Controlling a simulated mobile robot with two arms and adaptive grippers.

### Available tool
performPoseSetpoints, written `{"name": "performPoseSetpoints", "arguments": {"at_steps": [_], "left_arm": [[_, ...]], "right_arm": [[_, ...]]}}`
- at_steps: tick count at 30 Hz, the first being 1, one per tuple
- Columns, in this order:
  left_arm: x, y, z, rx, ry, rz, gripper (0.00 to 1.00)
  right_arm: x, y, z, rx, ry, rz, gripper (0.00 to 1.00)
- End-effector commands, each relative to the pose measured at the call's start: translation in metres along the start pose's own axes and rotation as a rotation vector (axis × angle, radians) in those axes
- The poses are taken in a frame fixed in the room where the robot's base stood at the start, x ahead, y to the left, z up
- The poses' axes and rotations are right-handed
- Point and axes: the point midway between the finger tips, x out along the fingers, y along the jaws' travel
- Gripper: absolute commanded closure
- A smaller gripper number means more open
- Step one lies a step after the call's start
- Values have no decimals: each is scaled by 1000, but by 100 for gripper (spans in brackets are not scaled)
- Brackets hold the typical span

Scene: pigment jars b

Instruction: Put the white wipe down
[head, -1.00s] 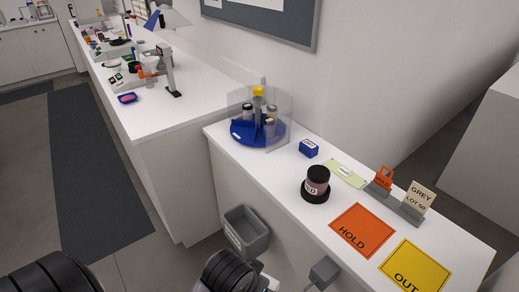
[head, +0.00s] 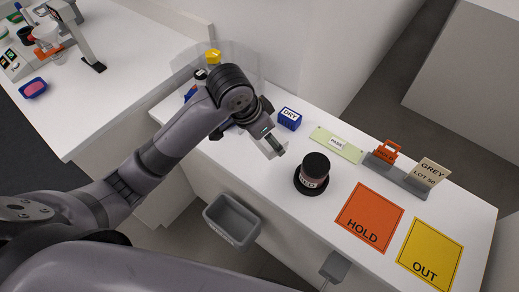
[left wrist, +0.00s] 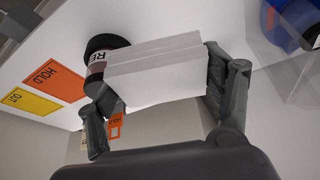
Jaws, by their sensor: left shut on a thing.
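The white wipe (left wrist: 155,72) is a folded white block between the two fingers of my left gripper (left wrist: 160,105) in the left wrist view. The gripper is shut on it. In the head view my left gripper (head: 272,145) is above the counter, left of the dark-lidded jar (head: 314,170), and the wipe there is mostly hidden by the fingers. A pale green mat (head: 322,135) with a small white label lies on the counter behind the jar; the label is too small to read surely. My right gripper is not in view.
A blue DRY box (head: 290,118) stands left of the mat. The orange HOLD mat (head: 370,212), yellow OUT mat (head: 432,248) and grey card rack (head: 405,178) are to the right. A clear-walled carousel is partly hidden by my arm. A grey bin (head: 232,222) hangs at the counter front.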

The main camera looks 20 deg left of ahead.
Motion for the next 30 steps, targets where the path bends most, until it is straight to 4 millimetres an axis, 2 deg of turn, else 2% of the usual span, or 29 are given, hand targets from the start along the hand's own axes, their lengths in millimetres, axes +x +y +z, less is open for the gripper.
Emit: {"name": "performPoseSetpoints", "arguments": {"at_steps": [1,6,9,12,14,18,24,30], "left_arm": [[-17,-14,-13,32,2,-2,48],[-49,-39,-32,85,2,28,48],[-60,-47,-36,95,3,37,48],[-60,-50,-36,99,1,42,48],[-52,-50,-32,98,-2,45,48],[-21,-48,-19,97,-4,49,48],[29,-48,2,96,-4,47,48],[68,-48,17,98,0,45,48]], "right_arm": [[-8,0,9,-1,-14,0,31],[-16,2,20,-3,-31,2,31],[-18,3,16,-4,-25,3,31],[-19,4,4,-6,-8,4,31],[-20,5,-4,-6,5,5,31],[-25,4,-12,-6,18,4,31],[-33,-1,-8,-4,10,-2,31],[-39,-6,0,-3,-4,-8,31]]}}
